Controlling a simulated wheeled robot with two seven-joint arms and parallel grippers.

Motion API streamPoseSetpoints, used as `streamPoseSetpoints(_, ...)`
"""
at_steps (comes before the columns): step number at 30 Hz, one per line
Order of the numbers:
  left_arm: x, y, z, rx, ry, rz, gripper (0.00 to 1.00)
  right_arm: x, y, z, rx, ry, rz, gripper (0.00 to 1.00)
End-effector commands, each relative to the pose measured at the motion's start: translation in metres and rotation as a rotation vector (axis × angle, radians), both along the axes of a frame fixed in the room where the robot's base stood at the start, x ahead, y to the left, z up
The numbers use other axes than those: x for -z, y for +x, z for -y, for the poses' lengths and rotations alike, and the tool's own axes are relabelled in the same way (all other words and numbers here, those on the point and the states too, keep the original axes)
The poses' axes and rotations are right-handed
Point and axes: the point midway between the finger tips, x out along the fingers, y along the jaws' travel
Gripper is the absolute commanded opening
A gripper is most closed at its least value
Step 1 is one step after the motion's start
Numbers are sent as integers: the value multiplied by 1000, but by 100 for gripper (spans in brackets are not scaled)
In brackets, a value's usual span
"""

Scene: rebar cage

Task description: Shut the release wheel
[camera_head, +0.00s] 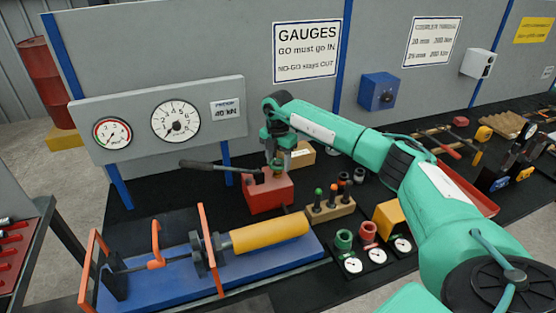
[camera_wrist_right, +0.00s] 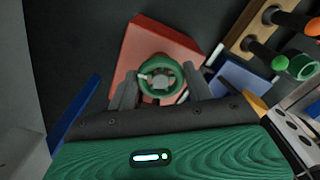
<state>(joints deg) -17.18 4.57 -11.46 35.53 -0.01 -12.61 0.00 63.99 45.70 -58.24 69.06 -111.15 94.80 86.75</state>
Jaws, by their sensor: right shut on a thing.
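The release wheel is a small green ring (camera_wrist_right: 161,75) on top of a red pump block (camera_wrist_right: 140,45) in the right wrist view. In the head view the red block (camera_head: 268,194) stands on the black bench mat, with a dark pump lever (camera_head: 210,165) reaching left from it. My right gripper (camera_head: 276,160) points down over the block. In the right wrist view its fingers (camera_wrist_right: 160,88) sit either side of the wheel and are shut on it. In the head view the wheel is mostly hidden by the gripper. My left gripper is not in view.
A blue-based jack with a yellow cylinder (camera_head: 270,232) and orange frames lies in front. A wooden block with several plugs (camera_head: 330,208) and ring gauges with dials stand to the right. Two dial gauges (camera_head: 175,120) are on the grey panel behind.

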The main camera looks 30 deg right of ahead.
Motion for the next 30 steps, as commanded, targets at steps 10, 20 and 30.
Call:
streamPoseSetpoints(10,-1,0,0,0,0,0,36,-2,1,1,28,-1,5,29)
streamPoseSetpoints(20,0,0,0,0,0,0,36,-2,1,1,27,0,4,73)
streamPoseSetpoints(30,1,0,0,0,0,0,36,-4,1,0,24,0,3,73)
